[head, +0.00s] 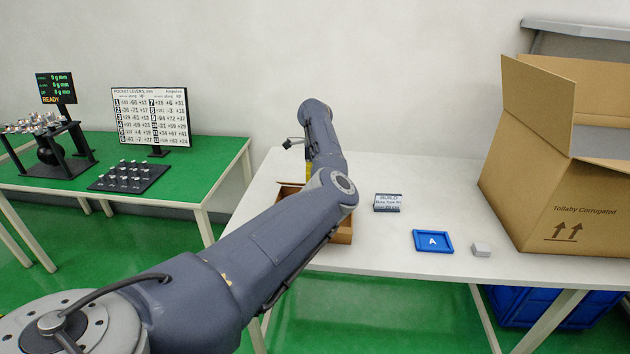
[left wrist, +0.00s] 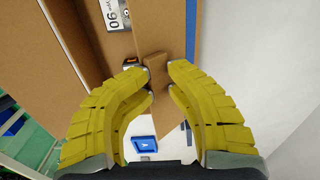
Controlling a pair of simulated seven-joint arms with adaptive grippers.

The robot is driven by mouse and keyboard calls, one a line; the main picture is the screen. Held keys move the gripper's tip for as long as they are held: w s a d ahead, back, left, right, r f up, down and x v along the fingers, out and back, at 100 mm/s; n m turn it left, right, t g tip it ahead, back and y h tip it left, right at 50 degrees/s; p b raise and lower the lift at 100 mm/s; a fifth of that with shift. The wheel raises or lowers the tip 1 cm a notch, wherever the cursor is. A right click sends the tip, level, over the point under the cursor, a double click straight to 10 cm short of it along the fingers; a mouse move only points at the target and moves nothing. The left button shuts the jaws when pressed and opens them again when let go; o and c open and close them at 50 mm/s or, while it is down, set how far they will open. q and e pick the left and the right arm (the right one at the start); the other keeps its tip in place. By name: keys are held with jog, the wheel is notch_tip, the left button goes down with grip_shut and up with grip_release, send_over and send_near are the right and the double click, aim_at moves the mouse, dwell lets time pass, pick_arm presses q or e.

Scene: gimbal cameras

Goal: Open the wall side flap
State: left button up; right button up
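In the head view a small brown carton (head: 344,232) stands on the table, mostly hidden behind my left arm. In the left wrist view the cardboard is close up: a broad brown panel (left wrist: 65,55) at the left, a dark gap beside it, and a narrower brown flap (left wrist: 160,28) on the right. My left gripper (left wrist: 159,72) has curved yellow fingers on either side of a small brown piece, with the tips close to it. I cannot tell whether they pinch it or whether it belongs to the flap. My right gripper is not in view.
A blue tray marked A (head: 433,241), a small grey block (head: 481,249) and a sign (head: 388,203) are on the white table. A large open corrugated box (head: 535,170) stands at the right. A green table (head: 190,165) stands at the left.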

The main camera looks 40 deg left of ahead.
pick_arm(q)
jog(key=o, duration=0.7)
jog(key=shift+w+f, duration=0.1)
jog(key=shift+f, duration=0.2)
jog(key=shift+r, duration=0.1)
notch_tip(320, 180, up, 12)
jog(key=shift+f, duration=0.1)
